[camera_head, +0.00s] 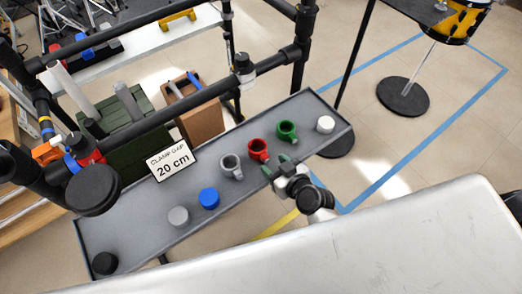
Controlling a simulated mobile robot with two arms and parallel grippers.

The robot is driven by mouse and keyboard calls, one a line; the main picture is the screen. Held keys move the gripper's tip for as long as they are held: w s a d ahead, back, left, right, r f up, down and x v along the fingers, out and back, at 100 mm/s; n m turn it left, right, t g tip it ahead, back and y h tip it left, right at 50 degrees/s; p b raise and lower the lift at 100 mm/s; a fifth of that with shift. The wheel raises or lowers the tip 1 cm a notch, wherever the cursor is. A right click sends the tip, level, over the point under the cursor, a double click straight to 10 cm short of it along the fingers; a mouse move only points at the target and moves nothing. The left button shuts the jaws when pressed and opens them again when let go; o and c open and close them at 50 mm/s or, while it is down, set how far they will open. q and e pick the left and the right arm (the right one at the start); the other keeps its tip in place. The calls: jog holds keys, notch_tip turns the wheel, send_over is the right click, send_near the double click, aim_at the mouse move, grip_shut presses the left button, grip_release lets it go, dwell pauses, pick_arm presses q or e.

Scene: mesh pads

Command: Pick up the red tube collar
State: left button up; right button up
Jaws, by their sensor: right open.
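The red tube collar (258,150) sits on the long grey tray (135,229), between a grey collar (231,166) on its left and a green collar (287,131) on its right. My right gripper (276,166) is open, with its fingertips just below and right of the red collar in the head view. The fingertips look apart from the collar, with nothing between them. The height of the fingertips above the tray is hard to tell. My left gripper is not in view.
The tray also holds a blue cap (209,198), a grey cap (178,216), a black cap (104,263) and a white cap (325,124). A "CLAMP GAP 20 cm" sign (172,164) stands at its back edge. A black tube rack (165,98) crosses behind. A white surface (400,235) fills the front.

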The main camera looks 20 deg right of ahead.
aim_at(267, 158)
jog(key=x, duration=0.4)
jog(key=shift+w+r, duration=0.1)
jog(key=shift+r, duration=0.1)
grip_shut()
